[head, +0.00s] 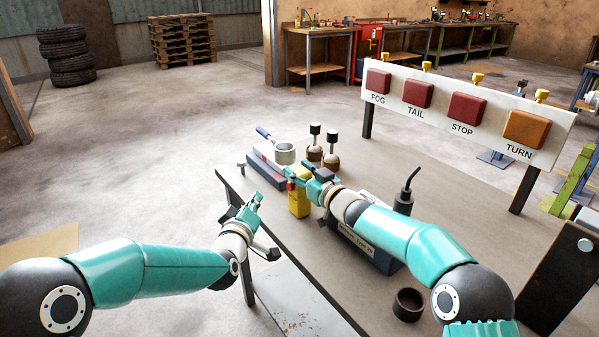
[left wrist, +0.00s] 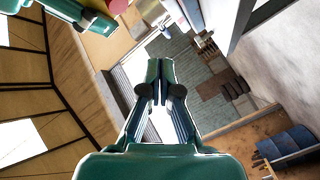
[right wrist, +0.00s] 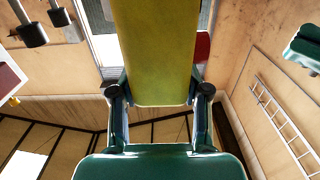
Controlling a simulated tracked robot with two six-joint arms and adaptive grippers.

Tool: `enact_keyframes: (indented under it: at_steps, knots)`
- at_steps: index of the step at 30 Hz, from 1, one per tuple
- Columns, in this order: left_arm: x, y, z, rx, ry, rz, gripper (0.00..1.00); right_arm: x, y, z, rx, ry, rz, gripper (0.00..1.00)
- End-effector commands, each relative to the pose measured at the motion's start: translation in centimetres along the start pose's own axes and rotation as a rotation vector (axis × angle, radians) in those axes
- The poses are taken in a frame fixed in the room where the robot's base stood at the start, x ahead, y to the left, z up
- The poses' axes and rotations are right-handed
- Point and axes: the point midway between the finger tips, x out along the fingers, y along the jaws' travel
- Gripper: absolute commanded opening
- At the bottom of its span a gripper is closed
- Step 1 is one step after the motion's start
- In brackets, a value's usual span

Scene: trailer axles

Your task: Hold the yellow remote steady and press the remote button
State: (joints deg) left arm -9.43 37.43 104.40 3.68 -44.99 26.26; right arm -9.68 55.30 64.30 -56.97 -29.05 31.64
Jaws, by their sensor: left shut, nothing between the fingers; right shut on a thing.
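The yellow remote (head: 299,203) is upright near the table's front left edge, with a small red part (head: 291,186) near its top left. My right gripper (head: 297,177) is shut on it; its lower body shows below the fingers. The remote (right wrist: 155,50) fills the middle of the right wrist view between the two fingers, with a red part at its right side. My left gripper (head: 258,199) is shut and empty, a little left of the remote and apart from it. Its closed fingertips show in the left wrist view (left wrist: 160,68). I cannot make out the button face clearly.
The table (head: 370,170) holds a blue-based tool with a metal cup (head: 284,153), two black-topped plungers (head: 315,135), a dark blue box (head: 365,248) and a black ring (head: 408,304). A panel with FOG, TAIL, STOP and TURN lamps (head: 462,118) stands at the back right.

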Motion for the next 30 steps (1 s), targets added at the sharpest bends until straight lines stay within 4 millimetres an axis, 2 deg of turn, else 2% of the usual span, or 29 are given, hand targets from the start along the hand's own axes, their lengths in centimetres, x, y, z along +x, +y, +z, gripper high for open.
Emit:
enact_keyframes:
  at_steps: [15, 30]
  knots:
    - [4.4, 3.1, 3.3, -0.002, -0.002, -0.002, 0.0, 0.0, 0.0, 0.0, 0.0, 0.001, 0.0, 0.02]
    - [5.0, 3.6, 3.7, -0.003, -0.002, -0.002, 0.0, 0.0, 0.0, 0.0, 0.0, 0.001, 0.0, 0.02]
